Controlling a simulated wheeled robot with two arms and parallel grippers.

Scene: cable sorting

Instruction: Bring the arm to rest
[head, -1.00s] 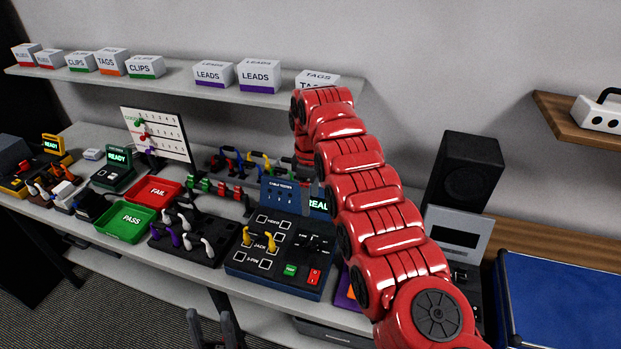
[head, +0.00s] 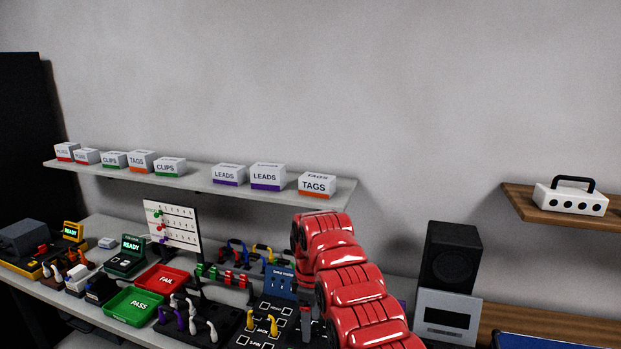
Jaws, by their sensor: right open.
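My red right arm (head: 345,285) rises from the bottom edge, right of centre, and bends over at its top. Its far end points down over the dark cable tester (head: 250,338). My right gripper (head: 306,325) shows small and dark in front of the tester, partly hidden by the arm; I see nothing held in it. Yellow plugs (head: 263,324) stand at the tester's jack row, left of the gripper. My left gripper is out of the picture.
The green PASS tray (head: 133,307) and red FAIL tray (head: 163,281) sit left on the bench. A shelf (head: 205,187) with labelled boxes runs above. A black speaker (head: 450,258) stands right of the arm. The wall above is clear.

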